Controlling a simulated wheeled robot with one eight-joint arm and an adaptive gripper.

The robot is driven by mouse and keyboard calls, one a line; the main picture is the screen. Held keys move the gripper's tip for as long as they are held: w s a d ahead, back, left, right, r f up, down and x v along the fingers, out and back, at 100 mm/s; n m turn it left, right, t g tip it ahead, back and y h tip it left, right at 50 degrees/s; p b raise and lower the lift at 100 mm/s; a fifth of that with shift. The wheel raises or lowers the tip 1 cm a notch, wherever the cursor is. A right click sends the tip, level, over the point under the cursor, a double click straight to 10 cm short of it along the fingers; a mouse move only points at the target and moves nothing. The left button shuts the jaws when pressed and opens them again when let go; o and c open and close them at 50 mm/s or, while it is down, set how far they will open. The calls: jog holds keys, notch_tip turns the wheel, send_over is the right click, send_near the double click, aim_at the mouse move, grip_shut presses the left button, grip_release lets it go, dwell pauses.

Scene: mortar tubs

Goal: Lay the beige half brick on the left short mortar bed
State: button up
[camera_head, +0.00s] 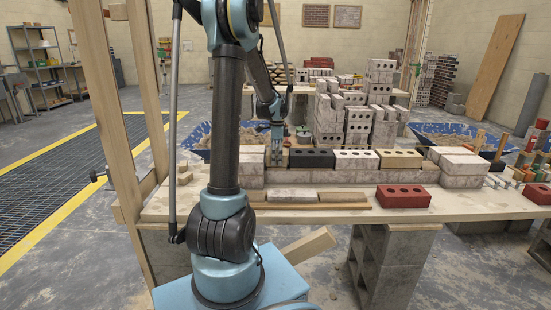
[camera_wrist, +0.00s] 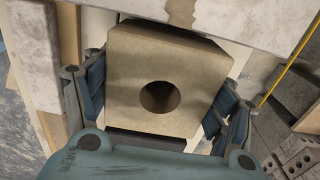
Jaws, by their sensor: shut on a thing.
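My gripper (camera_head: 277,152) is at the left part of the low wall, between a grey end block and a black brick. In the wrist view my gripper (camera_wrist: 158,100) is shut on the beige half brick (camera_wrist: 130,107), with blue-grey fingers on its left and right sides. The half brick has one round hole, which faces the wrist camera. In the head view the half brick is largely hidden by my gripper. I cannot make out the left short mortar bed in either view, nor whether the half brick touches anything below.
The wall's upper course holds the black brick (camera_head: 311,158), a white brick (camera_head: 356,160), a beige brick (camera_head: 399,159) and pale blocks (camera_head: 460,162). A red brick (camera_head: 403,196) and flat strips (camera_head: 292,196) lie in front on the wooden bench (camera_head: 440,208). Stacked blocks (camera_head: 358,122) stand behind.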

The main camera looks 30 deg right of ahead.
jog(key=o, duration=1.8)
jog(key=shift+o, duration=0.2)
